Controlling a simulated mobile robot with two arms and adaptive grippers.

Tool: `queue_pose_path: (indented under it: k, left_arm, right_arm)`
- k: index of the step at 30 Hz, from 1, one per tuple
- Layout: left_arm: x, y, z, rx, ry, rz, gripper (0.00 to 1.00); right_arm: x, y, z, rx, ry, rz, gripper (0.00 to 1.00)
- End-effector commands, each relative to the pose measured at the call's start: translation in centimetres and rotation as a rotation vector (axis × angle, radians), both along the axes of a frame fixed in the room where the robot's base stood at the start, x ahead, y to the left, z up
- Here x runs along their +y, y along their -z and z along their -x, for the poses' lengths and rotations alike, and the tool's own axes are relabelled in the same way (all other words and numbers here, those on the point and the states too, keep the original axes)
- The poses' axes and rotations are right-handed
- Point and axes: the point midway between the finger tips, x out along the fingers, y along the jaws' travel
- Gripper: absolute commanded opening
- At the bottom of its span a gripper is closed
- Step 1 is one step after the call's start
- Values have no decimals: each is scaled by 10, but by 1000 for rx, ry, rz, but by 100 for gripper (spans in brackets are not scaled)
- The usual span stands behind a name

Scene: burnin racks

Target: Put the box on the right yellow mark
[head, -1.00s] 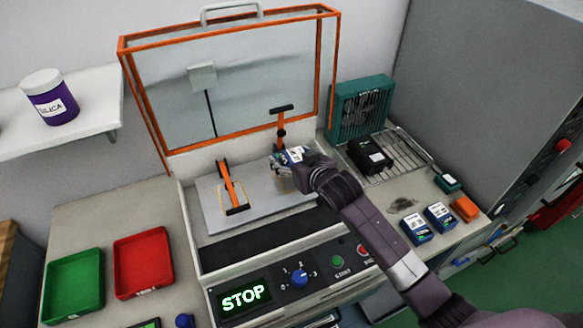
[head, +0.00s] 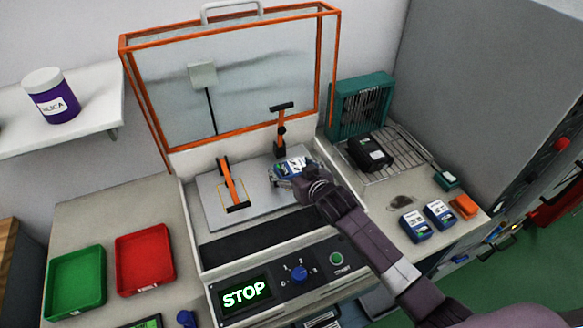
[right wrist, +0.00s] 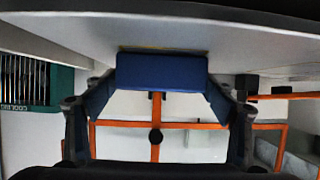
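The box (head: 291,167) is blue with a white label on top. It is at the right part of the grey plate (head: 258,205), in front of the right orange clamp (head: 281,137). My right gripper (head: 294,174) has its fingers on both sides of it. In the right wrist view the box (right wrist: 162,70) fills the space between the fingertips (right wrist: 162,88), close against the plate; any small gap is hard to tell. A thin yellow edge shows beside it; the right yellow mark is otherwise hidden. My left gripper is out of view.
The left orange clamp (head: 231,185) stands over another yellow outline. The orange-framed lid (head: 124,42) is raised behind. A black box (head: 370,153) lies on a wire rack at right. Two blue boxes (head: 415,226) (head: 440,213) and green (head: 76,283) and red trays (head: 145,264) stand on the bench.

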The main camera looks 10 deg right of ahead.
Motion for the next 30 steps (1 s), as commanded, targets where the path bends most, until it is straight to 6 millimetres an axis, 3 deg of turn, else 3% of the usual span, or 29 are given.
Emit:
queue_pose_path:
  k: [14, 30]
  left_arm:
    - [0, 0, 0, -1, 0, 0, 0]
    - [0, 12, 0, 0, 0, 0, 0]
  right_arm:
    - [-1, -6, 8, -1, -1, -1, 82]
    - [-19, -44, 86, 0, 0, 0, 82]
